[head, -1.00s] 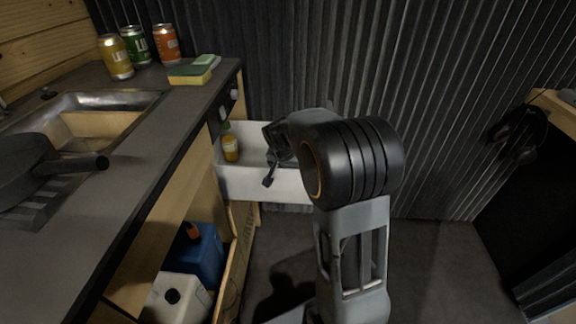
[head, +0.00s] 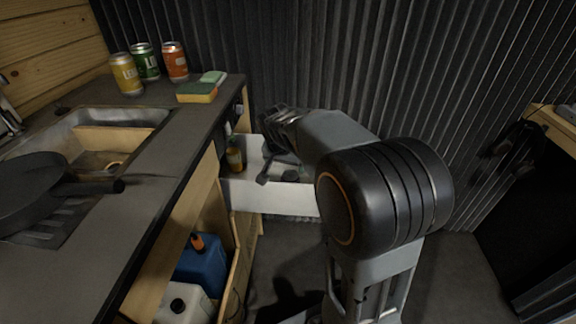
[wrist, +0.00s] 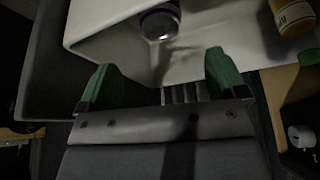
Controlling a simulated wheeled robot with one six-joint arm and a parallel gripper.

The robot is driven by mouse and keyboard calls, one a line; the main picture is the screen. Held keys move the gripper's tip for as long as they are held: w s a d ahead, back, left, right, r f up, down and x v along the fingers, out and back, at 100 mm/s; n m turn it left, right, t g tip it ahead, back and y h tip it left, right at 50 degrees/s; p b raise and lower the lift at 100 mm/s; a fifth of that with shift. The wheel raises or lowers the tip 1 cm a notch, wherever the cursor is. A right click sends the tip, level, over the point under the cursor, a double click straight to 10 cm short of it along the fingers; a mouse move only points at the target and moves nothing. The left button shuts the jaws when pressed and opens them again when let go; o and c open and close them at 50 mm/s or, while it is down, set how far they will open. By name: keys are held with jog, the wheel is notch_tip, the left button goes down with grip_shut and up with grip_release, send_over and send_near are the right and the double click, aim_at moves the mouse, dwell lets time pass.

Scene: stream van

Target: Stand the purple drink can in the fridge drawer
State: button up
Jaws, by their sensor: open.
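The purple drink can (wrist: 160,20) shows at the top of the wrist view, inside the white fridge drawer (head: 270,197). Its silver end faces my camera and it appears upright; its far part is cut off. My gripper (wrist: 163,78) is open and empty, with green fingertips apart from the can and a gap between them. In the head view my gripper (head: 272,172) is over the open drawer. I cannot make out the can there. The drawer's wall also shows in the wrist view (wrist: 110,25).
A yellow-orange bottle (head: 236,159) stands in the drawer's left end; it shows in the wrist view (wrist: 294,16). Cans, a sponge (head: 197,93) and a pan (head: 40,185) are on the counter at left. A blue jug (head: 203,265) is below. A corrugated wall stands behind.

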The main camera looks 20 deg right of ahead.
jog(key=s+a+f+n+y, duration=0.1)
jog(key=s+a+n, duration=0.2)
jog(key=s, duration=0.6)
jog(key=s+a+f+n+y, duration=0.1)
jog(key=s+a+n, duration=0.3)
jog(key=s, duration=0.5)
jog(key=shift+s+a+f+n+y, duration=0.3)
jog(key=shift+n+y, duration=0.2)
jog(key=shift+n, duration=0.3)
jog(key=shift+w+r, duration=0.1)
